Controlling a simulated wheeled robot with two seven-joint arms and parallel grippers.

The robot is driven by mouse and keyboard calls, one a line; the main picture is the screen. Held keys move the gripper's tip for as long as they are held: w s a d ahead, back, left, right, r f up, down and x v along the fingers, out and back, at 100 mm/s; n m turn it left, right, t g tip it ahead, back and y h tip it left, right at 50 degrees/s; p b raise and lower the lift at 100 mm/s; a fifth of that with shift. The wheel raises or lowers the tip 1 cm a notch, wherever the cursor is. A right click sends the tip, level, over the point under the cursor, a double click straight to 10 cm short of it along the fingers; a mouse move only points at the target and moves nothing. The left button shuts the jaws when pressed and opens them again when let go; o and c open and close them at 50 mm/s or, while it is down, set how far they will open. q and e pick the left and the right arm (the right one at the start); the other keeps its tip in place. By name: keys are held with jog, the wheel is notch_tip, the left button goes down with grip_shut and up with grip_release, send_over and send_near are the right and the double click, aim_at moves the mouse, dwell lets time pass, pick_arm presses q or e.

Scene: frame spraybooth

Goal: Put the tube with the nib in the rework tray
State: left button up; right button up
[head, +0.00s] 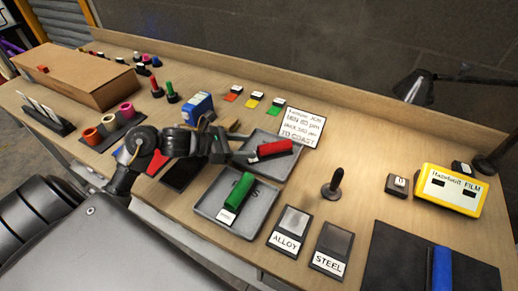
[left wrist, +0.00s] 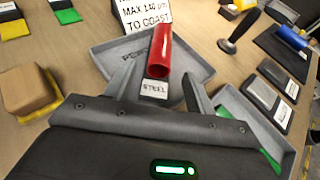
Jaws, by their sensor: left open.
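A red tube (head: 275,147) lies on the far grey tray (head: 278,172). In the left wrist view the red tube (left wrist: 165,50) has a STEEL label by its near end, and the tray lettering starts with "PE". A green tube (head: 238,192) lies on the near tray (head: 209,206), whose lettering is mostly covered. A blue tube (head: 442,268) lies on a dark mat at right. I cannot tell which tube has a nib. My left gripper (head: 240,156) is open; its fingers (left wrist: 160,92) stand either side of the red tube's near end, not visibly closed on it.
ALLOY (head: 288,228) and STEEL (head: 332,246) plates and a dark upright-handled tool (head: 332,186) stand right of the trays. A yellow film gauge (head: 450,190) is farther right. A blue box (head: 198,107) stands behind my left arm; a cardboard box (head: 75,75) is at the back left.

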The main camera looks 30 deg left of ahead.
pick_arm(q)
jog(key=shift+v, duration=1.9)
jog(key=shift+r, duration=0.1)
